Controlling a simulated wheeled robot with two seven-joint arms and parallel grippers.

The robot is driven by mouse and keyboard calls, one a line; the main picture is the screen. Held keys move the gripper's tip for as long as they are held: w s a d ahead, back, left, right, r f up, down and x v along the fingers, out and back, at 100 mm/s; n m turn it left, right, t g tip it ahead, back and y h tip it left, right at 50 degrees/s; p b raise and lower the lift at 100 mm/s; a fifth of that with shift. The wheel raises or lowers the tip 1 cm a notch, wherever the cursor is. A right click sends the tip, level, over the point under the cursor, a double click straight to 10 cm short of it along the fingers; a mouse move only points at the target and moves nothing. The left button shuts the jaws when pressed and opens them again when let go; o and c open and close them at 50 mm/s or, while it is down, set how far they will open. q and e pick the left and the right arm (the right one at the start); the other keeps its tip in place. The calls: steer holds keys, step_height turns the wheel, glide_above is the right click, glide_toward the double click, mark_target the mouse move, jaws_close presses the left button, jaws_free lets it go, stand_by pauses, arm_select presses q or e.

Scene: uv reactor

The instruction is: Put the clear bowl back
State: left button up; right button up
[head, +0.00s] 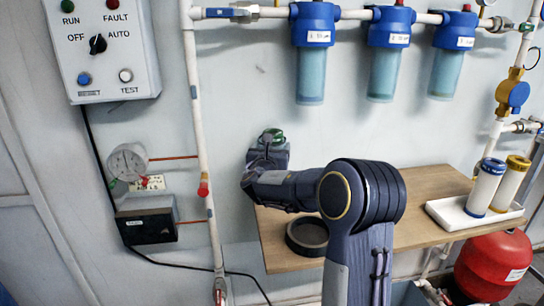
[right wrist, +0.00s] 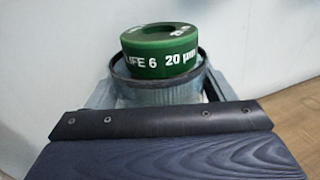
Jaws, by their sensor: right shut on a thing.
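My right gripper (head: 267,153) is in front of the wall, above the left end of the wooden shelf. It is shut on a clear bowl (right wrist: 158,92), which has a dark rim in the right wrist view. A green cartridge (right wrist: 160,48) marked "LIFE 6 20 µm" stands in the bowl, its top above the rim. In the head view the green top (head: 272,135) shows just above the gripper; the bowl itself is mostly hidden there. Three blue filter heads (head: 315,24) (head: 391,27) (head: 455,30) hang on the upper pipe, each with a bluish bowl below. My left gripper is out of view.
The wooden shelf (head: 440,190) carries a dark round dish or ring (head: 307,237) and, at right, a white tray (head: 450,217) with blue-topped and yellow-topped cartridges (head: 486,188). A control box (head: 100,50), gauge (head: 128,162) and vertical pipe (head: 199,130) are at left. A red tank (head: 493,265) is below.

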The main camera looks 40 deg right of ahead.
step_height(320, 180, down, 2)
steer(key=shift+s, duration=0.1)
steer(key=shift+f+b, duration=0.25)
steer(key=shift+b, duration=0.1)
steer(key=o, duration=1.7)
steer(key=shift+r, duration=0.1)
steer(key=v, duration=1.2)
